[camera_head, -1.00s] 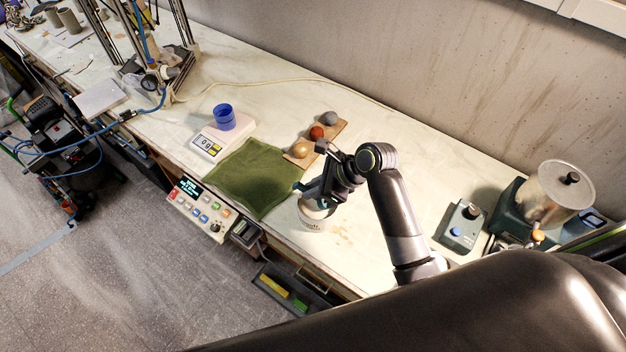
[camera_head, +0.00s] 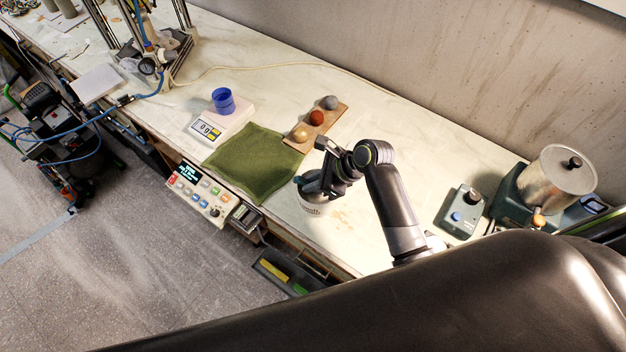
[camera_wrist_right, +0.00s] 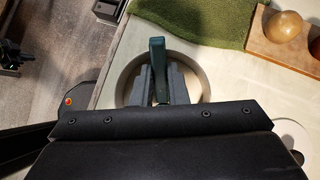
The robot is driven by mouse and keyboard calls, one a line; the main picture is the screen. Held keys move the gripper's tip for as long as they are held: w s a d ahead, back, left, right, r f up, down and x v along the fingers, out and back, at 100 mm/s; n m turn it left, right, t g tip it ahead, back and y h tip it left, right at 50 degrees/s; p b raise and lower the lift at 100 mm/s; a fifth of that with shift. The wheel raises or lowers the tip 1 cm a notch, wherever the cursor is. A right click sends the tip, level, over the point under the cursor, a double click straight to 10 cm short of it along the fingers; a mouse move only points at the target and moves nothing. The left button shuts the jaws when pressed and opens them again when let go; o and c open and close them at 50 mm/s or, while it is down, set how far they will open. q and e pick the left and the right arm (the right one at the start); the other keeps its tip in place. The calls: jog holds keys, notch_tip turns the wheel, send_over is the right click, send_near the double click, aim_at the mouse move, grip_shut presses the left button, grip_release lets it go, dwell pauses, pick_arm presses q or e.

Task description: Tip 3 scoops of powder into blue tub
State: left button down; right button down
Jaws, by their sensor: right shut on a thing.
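The blue tub (camera_head: 223,101) stands upright on the white scale (camera_head: 222,122) towards the back left of the bench. A pale round container (camera_head: 312,208) stands on the bench below my right gripper (camera_head: 308,184). In the right wrist view the container's rim (camera_wrist_right: 205,83) circles the fingertips. There my right gripper (camera_wrist_right: 160,95) is shut on a dark green handle (camera_wrist_right: 157,60), seemingly the scoop's. The scoop's bowl is hidden, and I cannot see whether it holds powder. My left gripper is out of view.
A green cloth (camera_head: 250,163) lies between scale and container. A wooden board (camera_head: 322,122) with three balls lies behind it. A control panel (camera_head: 200,193) is at the front edge. A grey knob box (camera_head: 461,212) and a metal-topped machine (camera_head: 552,180) stand right.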

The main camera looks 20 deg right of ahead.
dwell(0.4)
notch_tip(320, 180, up, 9)
jog(key=shift+f+p, duration=0.2)
jog(key=shift+p, duration=0.2)
dwell(0.5)
dwell(0.4)
